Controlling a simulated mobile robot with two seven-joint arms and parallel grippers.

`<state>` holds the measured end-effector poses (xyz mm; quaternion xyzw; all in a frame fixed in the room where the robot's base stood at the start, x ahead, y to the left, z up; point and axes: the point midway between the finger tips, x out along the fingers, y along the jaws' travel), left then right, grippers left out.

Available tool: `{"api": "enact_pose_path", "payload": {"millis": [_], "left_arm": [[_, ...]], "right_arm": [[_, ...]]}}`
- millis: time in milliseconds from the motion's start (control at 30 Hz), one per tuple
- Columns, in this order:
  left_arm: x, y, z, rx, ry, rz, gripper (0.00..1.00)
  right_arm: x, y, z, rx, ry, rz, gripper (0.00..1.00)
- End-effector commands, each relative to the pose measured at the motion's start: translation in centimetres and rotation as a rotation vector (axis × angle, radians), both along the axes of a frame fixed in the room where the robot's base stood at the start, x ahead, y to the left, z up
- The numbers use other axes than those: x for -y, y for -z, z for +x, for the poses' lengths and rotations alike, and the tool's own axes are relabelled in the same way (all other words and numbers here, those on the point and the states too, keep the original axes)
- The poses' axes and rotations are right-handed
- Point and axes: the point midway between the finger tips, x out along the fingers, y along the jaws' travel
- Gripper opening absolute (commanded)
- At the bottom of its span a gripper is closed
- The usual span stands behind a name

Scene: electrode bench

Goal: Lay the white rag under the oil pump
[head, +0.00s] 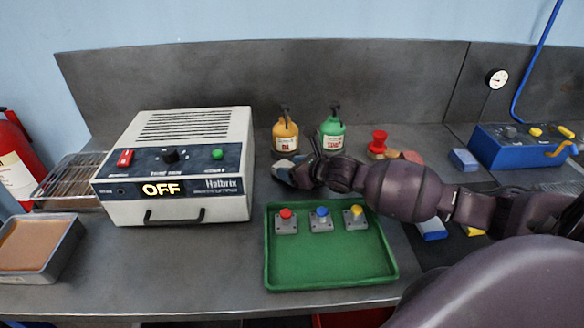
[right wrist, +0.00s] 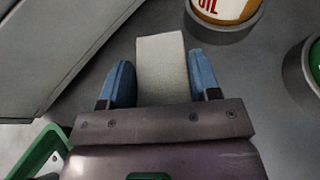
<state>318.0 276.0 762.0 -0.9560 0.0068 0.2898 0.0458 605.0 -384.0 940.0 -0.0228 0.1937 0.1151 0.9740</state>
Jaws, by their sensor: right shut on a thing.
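The white rag (right wrist: 162,70) is a pale folded block between the two blue fingers of my right gripper (right wrist: 162,85) in the right wrist view. In the head view my right gripper (head: 288,172) is shut on it, just in front of the oil pump. The oil pump (head: 285,134) is an orange bottle with a dark pump top, upright at the back of the bench. Its lower part with an OIL label shows at the top of the right wrist view (right wrist: 226,9), in a grey round holder, apart from the rag. My left gripper is not in view.
A green pump bottle (head: 332,130) stands right of the oil pump. The Halbrix machine (head: 180,165) reads OFF at left. A green tray (head: 330,265) with red, blue and yellow buttons lies in front. A red knob-shaped thing (head: 379,142) is at right, behind my arm.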

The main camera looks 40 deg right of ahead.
Motion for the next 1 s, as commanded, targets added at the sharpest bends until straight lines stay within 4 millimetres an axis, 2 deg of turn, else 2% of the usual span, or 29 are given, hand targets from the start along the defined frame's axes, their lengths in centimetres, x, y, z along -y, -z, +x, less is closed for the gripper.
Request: {"api": "enact_pose_path", "payload": {"millis": [333,367,533,833,1000], "left_arm": [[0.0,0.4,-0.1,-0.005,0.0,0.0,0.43],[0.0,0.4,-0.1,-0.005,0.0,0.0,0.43],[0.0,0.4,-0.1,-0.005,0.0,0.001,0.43],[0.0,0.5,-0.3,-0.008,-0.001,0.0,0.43],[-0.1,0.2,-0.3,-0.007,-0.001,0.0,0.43]], "right_arm": [[0.0,0.6,0.0,0.0,0.0,-0.001,0.34],[0.0,0.6,0.0,0.0,0.0,-0.001,0.6],[0.0,0.5,0.0,0.001,0.0,-0.001,0.86],[0.0,0.5,-0.1,0.0,0.0,-0.001,0.87],[0.4,0.0,-1.3,0.001,0.0,-0.003,0.87]]}}
